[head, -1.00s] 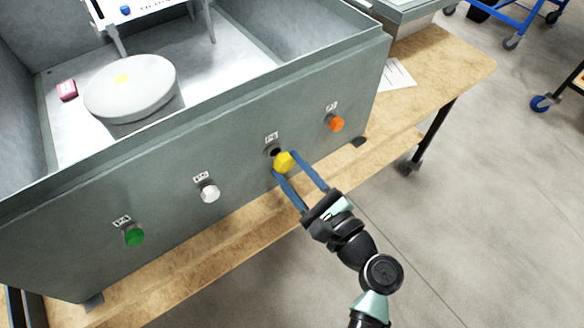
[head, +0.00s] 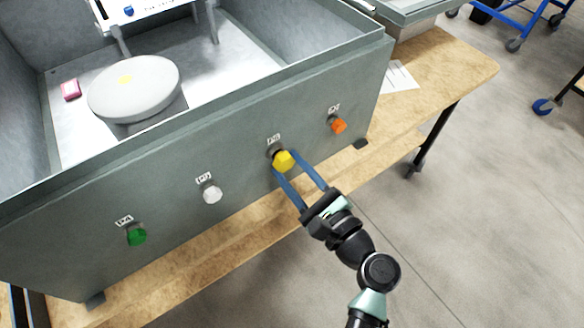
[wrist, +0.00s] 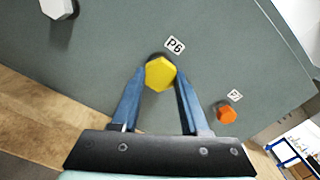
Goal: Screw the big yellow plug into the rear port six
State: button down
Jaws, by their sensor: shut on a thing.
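The big yellow plug (head: 283,160) is between the two blue fingers of my gripper (head: 298,165), right at a port in the grey housing wall. In the wrist view the yellow plug (wrist: 160,74) shows its hexagonal head, held by the fingertips of my gripper (wrist: 160,80). The label P6 (wrist: 174,45) is just beside it. The port itself is mostly hidden behind the plug, and I cannot tell how deep the plug sits.
A white plug (head: 212,192) and a green plug (head: 136,235) sit in the wall to the left, and an orange plug (head: 338,125) to the right. The grey housing (head: 110,195) stands on a wooden table (head: 440,75). Free floor lies to the right.

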jog(key=shift+w+a, duration=0.2)
jog(key=shift+w, duration=0.05)
